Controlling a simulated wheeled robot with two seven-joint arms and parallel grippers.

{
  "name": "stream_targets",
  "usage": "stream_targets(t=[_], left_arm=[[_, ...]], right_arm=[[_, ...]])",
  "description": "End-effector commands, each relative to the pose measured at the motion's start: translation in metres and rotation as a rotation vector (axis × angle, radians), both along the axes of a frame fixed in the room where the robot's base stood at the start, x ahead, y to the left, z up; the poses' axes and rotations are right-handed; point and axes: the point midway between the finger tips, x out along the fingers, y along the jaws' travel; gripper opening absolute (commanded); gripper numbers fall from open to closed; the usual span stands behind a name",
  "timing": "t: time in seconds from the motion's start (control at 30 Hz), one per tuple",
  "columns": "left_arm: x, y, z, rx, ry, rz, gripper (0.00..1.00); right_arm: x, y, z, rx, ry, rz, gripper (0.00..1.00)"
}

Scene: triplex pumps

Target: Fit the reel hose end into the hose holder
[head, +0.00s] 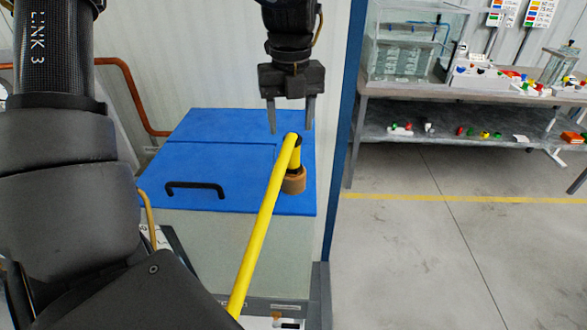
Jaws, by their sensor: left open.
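The yellow hose (260,232) runs from the bottom of the view up to a bend on the blue lid. Its end (295,160), dark with yellow, points down at the brown round hose holder (293,184) on the lid's right side. The end's lower part meets the holder's top and appears to be in it; how deep it sits is hidden. My left gripper (291,127) is open, pointing down just above the hose bend, with its fingers apart and nothing between them. My right gripper is not in view.
The blue lid (222,160) has a black handle (195,188). A blue post (344,130) stands right of it. Farther right, a grey bench (440,88) holds a glass tank (408,45) and small coloured parts. The floor before the bench is clear.

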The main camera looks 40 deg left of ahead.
Motion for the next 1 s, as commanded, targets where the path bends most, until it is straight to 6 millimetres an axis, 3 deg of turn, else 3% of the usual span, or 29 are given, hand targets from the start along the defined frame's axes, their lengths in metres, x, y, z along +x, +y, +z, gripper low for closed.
stream_targets(t=[0.2, 0.33, 0.63, 0.9, 1.0], left_arm=[[0.0, -0.001, -0.009, -0.001, 0.0, -0.001, 0.54], [0.0, -0.003, -0.016, -0.001, 0.004, -0.004, 0.54], [-0.002, -0.007, -0.056, -0.001, 0.003, -0.002, 0.54], [-0.001, -0.007, -0.061, -0.001, 0.0, -0.001, 0.54], [-0.001, -0.007, -0.061, -0.001, 0.0, -0.002, 0.44]], right_arm=[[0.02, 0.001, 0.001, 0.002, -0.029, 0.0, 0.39], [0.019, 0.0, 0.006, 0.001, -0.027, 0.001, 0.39], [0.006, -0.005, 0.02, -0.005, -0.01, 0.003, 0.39], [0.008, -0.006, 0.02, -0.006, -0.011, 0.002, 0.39], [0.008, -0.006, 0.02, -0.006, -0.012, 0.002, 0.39]])
